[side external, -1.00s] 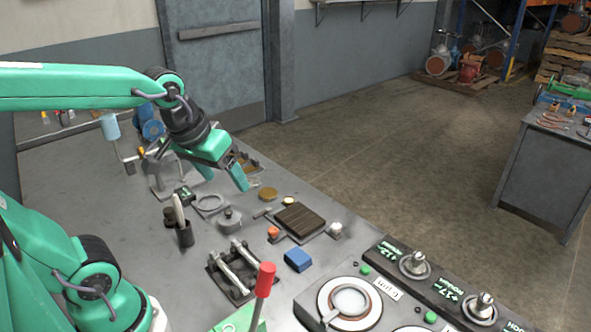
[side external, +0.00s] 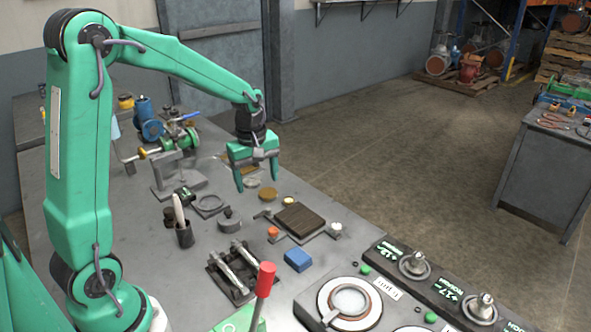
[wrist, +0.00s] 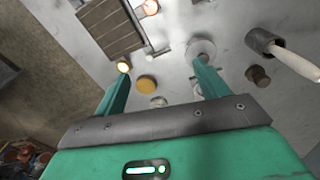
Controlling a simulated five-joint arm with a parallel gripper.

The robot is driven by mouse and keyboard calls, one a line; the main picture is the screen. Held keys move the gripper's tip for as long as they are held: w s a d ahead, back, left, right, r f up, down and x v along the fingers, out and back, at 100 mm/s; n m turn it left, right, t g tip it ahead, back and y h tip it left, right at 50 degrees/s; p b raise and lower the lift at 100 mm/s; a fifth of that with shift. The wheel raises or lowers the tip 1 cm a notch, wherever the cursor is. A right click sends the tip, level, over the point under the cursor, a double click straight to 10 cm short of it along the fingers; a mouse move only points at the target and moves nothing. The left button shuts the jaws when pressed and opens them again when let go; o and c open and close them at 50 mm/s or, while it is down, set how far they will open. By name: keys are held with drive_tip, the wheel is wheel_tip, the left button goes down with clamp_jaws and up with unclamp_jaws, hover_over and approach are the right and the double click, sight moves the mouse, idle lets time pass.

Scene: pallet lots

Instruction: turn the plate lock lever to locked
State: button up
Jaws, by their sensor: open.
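I cannot tell for certain which part is the plate lock lever. A dark ribbed plate (side external: 300,218) lies in a grey frame on the bench, with a thin grey arm (side external: 262,214) at its left and a pale knob (side external: 335,229) at its right. The plate also shows at the top of the wrist view (wrist: 108,27). A red-handled lever (side external: 265,280) stands upright nearer the camera. My gripper (side external: 257,184) is open and empty, pointing down behind the plate, near a brass disc (side external: 268,194). The disc shows between the fingers in the wrist view (wrist: 147,83).
An orange knob (side external: 273,232) and a blue block (side external: 298,259) sit in front of the plate. A dark cup (side external: 185,236) with a pale handle stands left. A clamp fixture (side external: 232,272) is nearer. A valve assembly (side external: 175,142) stands behind left. A panel with dials (side external: 420,272) is right.

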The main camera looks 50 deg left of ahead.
sight(260, 214)
drive_tip(key=f, duration=0.1)
drive_tip(key=w+a+f+n, duration=0.1)
drive_tip(key=a+f+n, duration=0.1)
drive_tip(key=f, duration=0.1)
drive_tip(key=shift+w+g, duration=0.35)
drive_tip(key=shift+g, duration=0.05)
drive_tip(key=shift+f, duration=0.15)
drive_tip(key=shift+f, duration=3.75)
drive_tip(key=shift+s, duration=0.1)
drive_tip(key=c, duration=0.8)
